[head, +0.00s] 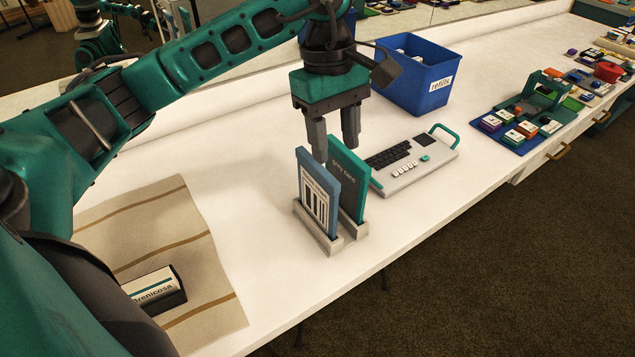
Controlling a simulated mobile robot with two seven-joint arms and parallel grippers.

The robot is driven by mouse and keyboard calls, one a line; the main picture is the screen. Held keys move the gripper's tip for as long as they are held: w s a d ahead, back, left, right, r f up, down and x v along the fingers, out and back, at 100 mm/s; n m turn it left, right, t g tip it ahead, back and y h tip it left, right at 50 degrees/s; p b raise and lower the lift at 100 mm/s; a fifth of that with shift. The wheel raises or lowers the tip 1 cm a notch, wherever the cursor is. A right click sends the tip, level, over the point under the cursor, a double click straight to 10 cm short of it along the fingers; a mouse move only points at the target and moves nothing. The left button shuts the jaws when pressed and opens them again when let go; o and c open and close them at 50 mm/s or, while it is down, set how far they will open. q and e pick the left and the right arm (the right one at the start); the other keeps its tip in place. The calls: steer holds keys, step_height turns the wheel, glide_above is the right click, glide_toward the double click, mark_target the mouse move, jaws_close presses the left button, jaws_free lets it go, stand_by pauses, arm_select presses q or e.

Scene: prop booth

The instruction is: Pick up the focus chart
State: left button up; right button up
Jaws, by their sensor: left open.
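The focus chart (318,196) is a blue panel with a white, black-striped sheet on its face. It stands upright in the nearer slot of a light grey holder (330,244). A green panel (347,180) with lettering that looks like "gray card" stands behind it in the same holder. My left gripper (335,151) points down at the top edges of the two panels, its fingers apart. One finger is close behind the chart's top edge and partly hidden by it; I cannot tell if they touch. Nothing shows held. My right gripper is out of view.
A grey keyboard device (412,165) with a green handle lies right of the holder. A blue tray (515,140) of small items is farther right. A striped cloth (150,225) with a labelled box (155,291) lies left.

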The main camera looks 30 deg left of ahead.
mark_target(317, 179)
arm_select(q)
steer(key=a, duration=0.1)
steer(key=a+y, duration=0.1)
steer(key=w+a+r, duration=0.1)
steer(key=shift+a+r+y, duration=0.1)
steer(key=shift+a+y, duration=0.15)
steer(key=shift+y, duration=0.15)
step_height(317, 179, down, 6)
steer(key=shift+f, duration=0.25)
steer(key=f, duration=0.5)
steer(key=shift+a+f, duration=0.2)
steer(key=shift+f, duration=0.2)
steer(key=shift+f, duration=0.25)
jaws_close()
stand_by(0.4)
